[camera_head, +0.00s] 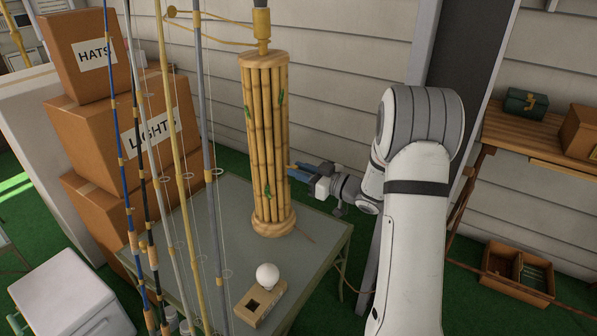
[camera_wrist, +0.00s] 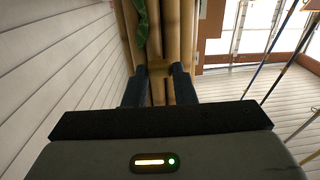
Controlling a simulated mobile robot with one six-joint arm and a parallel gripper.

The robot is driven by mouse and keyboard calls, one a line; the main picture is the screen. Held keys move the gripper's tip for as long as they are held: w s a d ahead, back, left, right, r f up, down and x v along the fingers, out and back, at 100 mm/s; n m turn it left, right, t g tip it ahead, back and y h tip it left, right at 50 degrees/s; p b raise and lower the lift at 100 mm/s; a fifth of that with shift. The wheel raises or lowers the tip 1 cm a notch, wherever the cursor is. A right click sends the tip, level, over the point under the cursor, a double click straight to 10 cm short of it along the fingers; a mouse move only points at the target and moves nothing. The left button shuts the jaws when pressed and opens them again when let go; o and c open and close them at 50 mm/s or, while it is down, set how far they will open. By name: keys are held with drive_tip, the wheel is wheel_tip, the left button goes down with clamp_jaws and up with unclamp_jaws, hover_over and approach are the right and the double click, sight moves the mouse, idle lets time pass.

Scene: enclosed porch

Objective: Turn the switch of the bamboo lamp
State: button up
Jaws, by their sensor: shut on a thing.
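The bamboo lamp (camera_head: 265,130) stands upright on a grey-green table, a column of tan canes on a round wooden base, with small green leaves on it. Its canes also fill the top middle of the wrist view (camera_wrist: 157,25). My gripper (camera_head: 294,170) reaches the lamp's right side at mid-height. In the wrist view its two dark fingers (camera_wrist: 156,72) are shut on a small tan piece, the lamp's switch (camera_wrist: 158,70), in front of the canes. The fingers hide part of the switch, so I cannot tell which way it is turned.
The grey-green table (camera_head: 222,215) also bears a wooden block (camera_head: 257,304) with a white ball or bulb (camera_head: 267,275). Several fishing rods (camera_head: 183,150) stand in front at left. Stacked cardboard boxes (camera_head: 105,125) are behind them. A wooden shelf (camera_head: 520,130) is at right.

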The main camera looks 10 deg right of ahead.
drive_tip(key=shift+d+f, duration=0.1)
drive_tip(key=shift+d, duration=0.05)
drive_tip(key=shift+s+f+n+b, duration=0.1)
drive_tip(key=shift+n+b, duration=7.85)
drive_tip(key=shift+n, duration=0.85)
drive_tip(key=o, duration=1)
drive_tip(key=p+v, duration=0.2)
drive_tip(key=v, duration=0.5)
drive_tip(key=shift+s+d, duration=0.25)
drive_tip(key=shift+s, duration=0.1)
